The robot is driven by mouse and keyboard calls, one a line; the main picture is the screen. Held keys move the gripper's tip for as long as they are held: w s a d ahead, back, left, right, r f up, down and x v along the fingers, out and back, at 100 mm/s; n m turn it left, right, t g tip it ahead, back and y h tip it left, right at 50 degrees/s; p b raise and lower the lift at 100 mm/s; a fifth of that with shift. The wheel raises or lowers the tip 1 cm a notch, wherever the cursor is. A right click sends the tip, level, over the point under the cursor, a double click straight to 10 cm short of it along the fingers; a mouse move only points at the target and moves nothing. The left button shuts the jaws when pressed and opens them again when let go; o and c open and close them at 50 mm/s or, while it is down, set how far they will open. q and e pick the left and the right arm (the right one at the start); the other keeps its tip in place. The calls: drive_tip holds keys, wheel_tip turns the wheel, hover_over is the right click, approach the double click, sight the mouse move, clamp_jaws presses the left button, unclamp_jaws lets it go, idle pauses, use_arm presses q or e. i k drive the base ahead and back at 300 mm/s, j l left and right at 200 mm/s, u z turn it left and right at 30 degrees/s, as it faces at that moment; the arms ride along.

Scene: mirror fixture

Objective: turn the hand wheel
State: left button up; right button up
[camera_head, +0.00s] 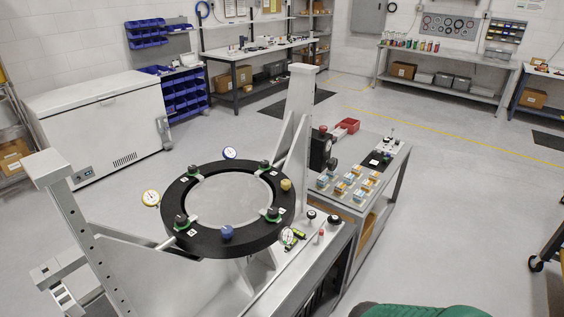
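The mirror fixture stands in the front left, with a thick black ring (173,189) around a pale grey round disc (229,199). Several dark knobs with green bases sit on the ring, along with a blue knob (227,232) and a yellow knob (286,185). Small round black knobs (334,220) sit on the bench right of the ring. A dark round knob (331,163) shows by a black upright unit (319,149). I cannot tell which is the hand wheel. Neither gripper is in view.
Grey uprights (300,95) flank the ring. A dark green rounded thing (425,311) is at the bottom edge. A white chest (100,115) stands left. Floor (470,220) is clear at right.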

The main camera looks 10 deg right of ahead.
sight(333, 163)
drive_tip(key=i+l+u, duration=0.2)
drive_tip(key=l+u, duration=0.2)
drive_tip(key=l, duration=0.25)
drive_tip(key=i+l+u, duration=0.1)
drive_tip(key=l+u, duration=0.3)
drive_tip(key=l, duration=0.25)
drive_tip(key=l+u, duration=0.4)
drive_tip(key=l, duration=0.3)
